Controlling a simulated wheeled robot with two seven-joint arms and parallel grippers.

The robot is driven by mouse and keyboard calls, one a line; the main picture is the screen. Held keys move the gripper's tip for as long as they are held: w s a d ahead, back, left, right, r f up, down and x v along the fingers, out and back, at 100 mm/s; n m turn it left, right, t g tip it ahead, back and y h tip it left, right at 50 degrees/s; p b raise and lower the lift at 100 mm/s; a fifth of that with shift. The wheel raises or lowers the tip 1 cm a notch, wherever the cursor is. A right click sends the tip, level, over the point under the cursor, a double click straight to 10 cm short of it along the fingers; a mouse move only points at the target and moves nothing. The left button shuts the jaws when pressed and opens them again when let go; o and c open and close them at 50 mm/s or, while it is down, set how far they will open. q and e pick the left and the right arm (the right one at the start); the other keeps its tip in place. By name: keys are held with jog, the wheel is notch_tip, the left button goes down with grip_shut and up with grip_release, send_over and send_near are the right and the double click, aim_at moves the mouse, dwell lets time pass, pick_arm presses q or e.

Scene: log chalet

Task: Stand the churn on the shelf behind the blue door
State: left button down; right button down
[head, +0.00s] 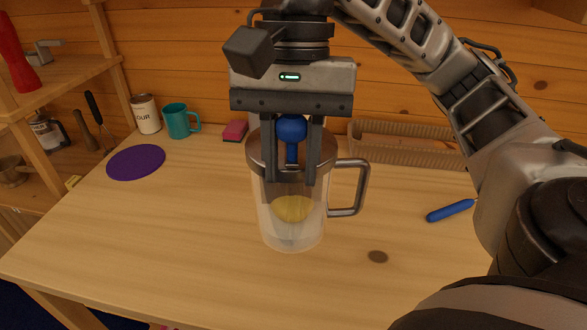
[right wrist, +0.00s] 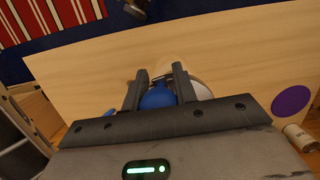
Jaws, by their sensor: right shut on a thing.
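The churn (head: 292,232) is a clear jar with a brown-grey metal lid, a side handle and a blue knob on top; something yellow shows inside. It is upright over the middle of the wooden table (head: 190,225). I cannot tell whether its base touches the wood. My right gripper (head: 291,183) points down from above, shut on the churn's blue knob, with a finger on each side. The knob (right wrist: 158,98) also shows between the fingers in the right wrist view. My left gripper, the blue door and the shelf behind it are not in view.
A brown ribbed tray (head: 400,155) lies behind, and a blue stick-like thing (head: 450,211) at right. A purple disc (head: 136,162), a flour tin (head: 146,114), a teal mug (head: 176,121) and a pink sponge (head: 235,131) stand back left. Open wooden shelves (head: 70,72) stand left. The table's front left is clear.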

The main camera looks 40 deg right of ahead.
jog(key=w+d+f+b, duration=0.2)
jog(key=w+d+f, duration=0.6)
jog(key=w+f, duration=0.3)
jog(key=shift+f, duration=0.75)
jog(key=c, duration=1.1)
grip_release()
jog(key=shift+s+f, duration=0.15)
jog(key=shift+f, duration=0.05)
